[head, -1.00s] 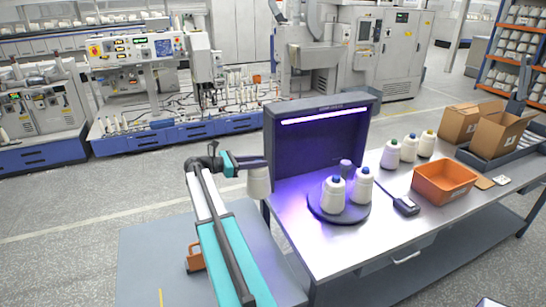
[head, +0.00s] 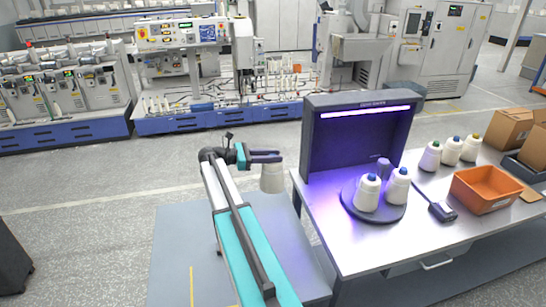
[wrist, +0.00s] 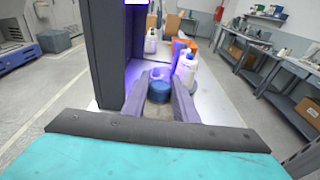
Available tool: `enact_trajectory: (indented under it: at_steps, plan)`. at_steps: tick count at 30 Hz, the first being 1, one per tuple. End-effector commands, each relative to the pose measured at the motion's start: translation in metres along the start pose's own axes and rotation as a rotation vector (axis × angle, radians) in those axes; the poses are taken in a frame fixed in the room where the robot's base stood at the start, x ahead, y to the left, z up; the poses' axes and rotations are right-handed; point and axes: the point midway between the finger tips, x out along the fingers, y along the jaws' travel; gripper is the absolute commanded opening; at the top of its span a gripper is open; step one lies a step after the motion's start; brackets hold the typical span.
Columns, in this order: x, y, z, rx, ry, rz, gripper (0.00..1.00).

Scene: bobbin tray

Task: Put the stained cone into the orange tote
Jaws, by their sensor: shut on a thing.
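My gripper (head: 278,158) is shut on an off-white cone (head: 271,179), which hangs roughly upright below the fingers, left of the lit booth. In the wrist view the blue top of this held cone (wrist: 159,92) shows between the two fingers; the rest is mostly hidden. I cannot make out a stain on it. The orange tote (head: 485,190) stands on the bench at the right, well apart from my gripper, and looks empty. Two white cones with blue tips, a left one (head: 367,193) and a right one (head: 398,186), stand on a dark round turntable (head: 374,213).
The dark booth (head: 312,150) with a lit strip stands at the bench's back left, between my gripper and the tote. A dark handheld device (head: 441,211) lies left of the tote. Three cones (head: 451,151) and cardboard boxes (head: 510,128) stand behind it. The bench front (head: 400,248) is clear.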

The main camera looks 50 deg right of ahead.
Motion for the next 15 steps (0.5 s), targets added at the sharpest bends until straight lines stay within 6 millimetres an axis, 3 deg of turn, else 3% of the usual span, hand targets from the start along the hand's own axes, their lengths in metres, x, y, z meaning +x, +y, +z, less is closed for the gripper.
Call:
enact_trajectory:
  at_steps: [15]
  plan:
    - [-0.002,0.000,0.013,0.002,-0.002,0.000,0.00]
